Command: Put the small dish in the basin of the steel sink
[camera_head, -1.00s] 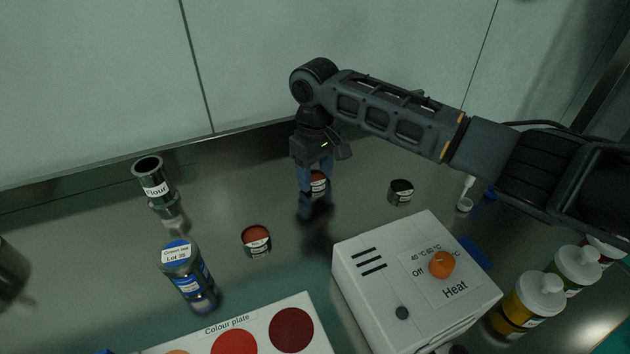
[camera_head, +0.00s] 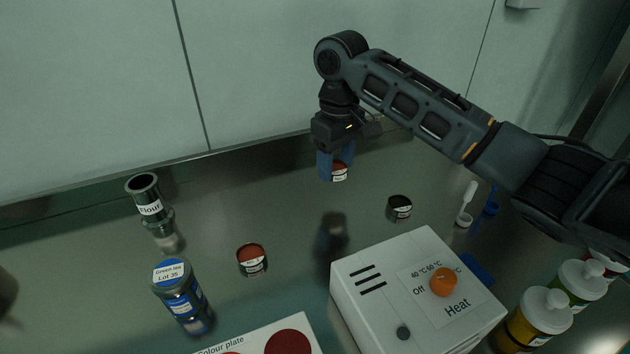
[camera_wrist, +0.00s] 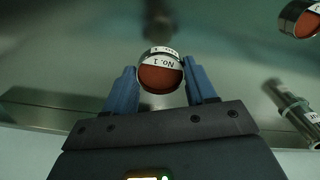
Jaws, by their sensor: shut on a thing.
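The small dish (camera_head: 339,172) is a short round metal dish with red-brown contents and a white label. My gripper (camera_head: 336,166) is shut on it and holds it above the steel worktop, near the back wall. In the wrist view the dish (camera_wrist: 160,72) sits between the two blue fingers of my gripper (camera_wrist: 163,85), and its label reads "No. 1". The dish looks roughly level. The steel sink and its basin are not clearly visible in either view.
A similar red dish (camera_head: 252,260) and a dark dish (camera_head: 399,208) stand on the worktop (camera_head: 290,205). The white heater box (camera_head: 410,290) is in front. The flour cylinder (camera_head: 150,205) and a blue-labelled jar (camera_head: 182,295) stand left. Capped bottles (camera_head: 540,318) stand right.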

